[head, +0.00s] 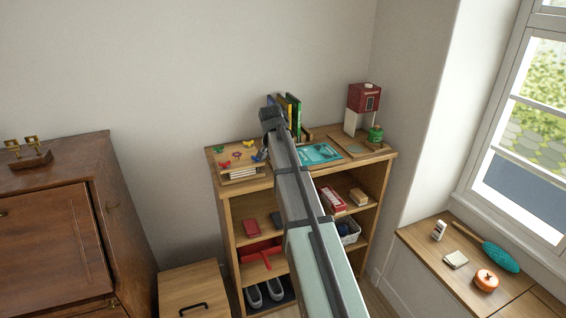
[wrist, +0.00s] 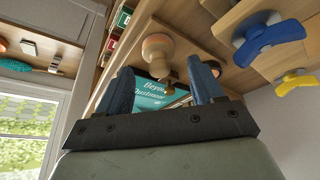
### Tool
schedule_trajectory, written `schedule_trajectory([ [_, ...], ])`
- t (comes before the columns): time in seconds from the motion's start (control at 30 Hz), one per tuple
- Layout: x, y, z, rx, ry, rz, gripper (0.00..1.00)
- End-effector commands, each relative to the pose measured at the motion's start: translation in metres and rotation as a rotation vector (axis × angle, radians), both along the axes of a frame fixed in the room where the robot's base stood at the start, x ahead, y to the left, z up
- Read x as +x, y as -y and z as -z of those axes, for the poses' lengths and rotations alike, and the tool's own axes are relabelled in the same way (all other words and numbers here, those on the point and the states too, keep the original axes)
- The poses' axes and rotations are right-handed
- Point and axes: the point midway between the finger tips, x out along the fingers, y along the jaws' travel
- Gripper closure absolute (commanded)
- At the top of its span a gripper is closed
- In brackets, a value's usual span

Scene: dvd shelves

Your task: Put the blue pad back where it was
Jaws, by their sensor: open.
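No thing in either view is plainly recognisable as the blue pad; the arm hides part of the shelf top. A flat teal book (head: 320,153) lies on the shelf top, right of my arm. It also shows beyond my fingers in the wrist view (wrist: 152,92), with printed lettering. My gripper (wrist: 163,86) is open, its two blue-grey fingers apart with nothing held between them. In the head view my gripper (head: 272,118) is over the back of the shelf top, its fingers hidden. A wooden knobbed object (wrist: 158,47) shows just beyond the fingers.
The wooden shelf unit (head: 382,160) carries upright books (head: 292,112), a red-and-white house-like box (head: 362,103), a green jar (head: 375,134) and a board with coloured knobs (head: 237,160). A brown cabinet (head: 50,235) stands left. A window-side bench (head: 440,265) holds small items.

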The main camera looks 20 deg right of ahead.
Motion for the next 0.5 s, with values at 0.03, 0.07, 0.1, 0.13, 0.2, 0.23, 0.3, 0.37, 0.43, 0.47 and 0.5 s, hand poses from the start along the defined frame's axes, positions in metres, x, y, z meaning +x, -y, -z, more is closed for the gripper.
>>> schedule_trajectory([
  [0.03, -0.002, -0.003, -0.009, -0.001, 0.003, -0.001, 0.33],
  [0.07, -0.004, -0.004, -0.015, -0.001, 0.003, -0.001, 0.33],
  [0.1, -0.006, -0.007, -0.021, -0.001, 0.002, 0.0, 0.33],
  [0.13, -0.007, -0.008, -0.026, 0.0, 0.002, -0.002, 0.33],
  [0.2, -0.01, -0.012, -0.038, -0.001, 0.003, -0.002, 0.33],
  [0.23, -0.012, -0.013, -0.043, -0.001, 0.002, -0.001, 0.33],
  [0.3, -0.015, -0.016, -0.053, -0.001, 0.003, -0.001, 0.33],
  [0.37, -0.017, -0.019, -0.062, -0.001, 0.002, 0.0, 0.33],
  [0.43, -0.02, -0.021, -0.07, -0.001, 0.002, 0.0, 0.33],
  [0.47, -0.021, -0.022, -0.073, -0.001, 0.002, 0.0, 0.33],
  [0.5, -0.022, -0.023, -0.077, -0.001, 0.002, 0.0, 0.33],
])
